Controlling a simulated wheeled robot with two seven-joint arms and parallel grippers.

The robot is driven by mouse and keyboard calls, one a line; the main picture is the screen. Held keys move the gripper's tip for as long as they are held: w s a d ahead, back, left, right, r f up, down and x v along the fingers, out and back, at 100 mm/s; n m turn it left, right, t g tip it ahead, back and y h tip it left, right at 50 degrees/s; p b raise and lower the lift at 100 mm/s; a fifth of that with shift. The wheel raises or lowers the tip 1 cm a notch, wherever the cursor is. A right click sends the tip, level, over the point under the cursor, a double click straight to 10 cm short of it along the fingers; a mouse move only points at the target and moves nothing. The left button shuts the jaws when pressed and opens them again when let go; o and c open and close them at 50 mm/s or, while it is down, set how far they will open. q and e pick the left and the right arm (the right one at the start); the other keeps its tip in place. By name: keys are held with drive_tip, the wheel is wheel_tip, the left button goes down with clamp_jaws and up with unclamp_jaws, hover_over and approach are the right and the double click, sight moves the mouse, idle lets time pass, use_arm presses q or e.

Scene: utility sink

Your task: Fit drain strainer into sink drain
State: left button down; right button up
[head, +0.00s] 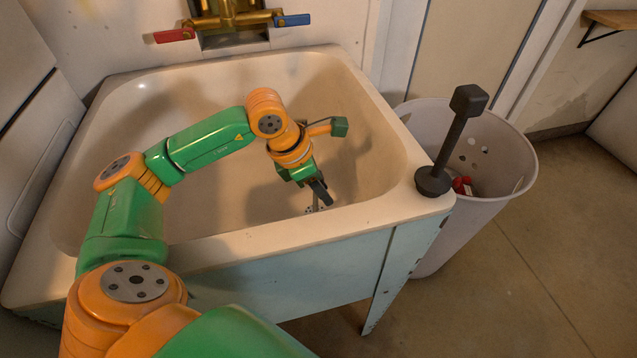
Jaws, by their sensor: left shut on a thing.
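My left gripper (319,196) reaches down inside the sink (220,252), close to the basin floor near the front right. It is shut on the drain strainer (310,210), a small pale metal piece with dark holes, just below the fingertips. The fingers hide part of the strainer. The drain opening is not clearly visible. I cannot tell whether the strainer touches the basin floor or sits in the drain. My right gripper is not in view.
A black plunger (451,145) stands on the sink's front right corner. A pale bin (490,215) with red items inside stands right of the sink. A brass faucet (232,15) with red and blue handles is at the back wall. The left basin is clear.

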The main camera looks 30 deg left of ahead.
use_arm(q)
drive_tip(key=shift+s+d+r+p, duration=0.1)
drive_tip(key=shift+d+p, duration=0.3)
drive_tip(key=shift+p, duration=0.45)
wheel_tip(320, 180, up, 8)
drive_tip(key=p, duration=0.6)
drive_tip(key=shift+w+d+f, duration=0.15)
drive_tip(key=shift+w+f, duration=0.05)
drive_tip(key=shift+w, duration=0.05)
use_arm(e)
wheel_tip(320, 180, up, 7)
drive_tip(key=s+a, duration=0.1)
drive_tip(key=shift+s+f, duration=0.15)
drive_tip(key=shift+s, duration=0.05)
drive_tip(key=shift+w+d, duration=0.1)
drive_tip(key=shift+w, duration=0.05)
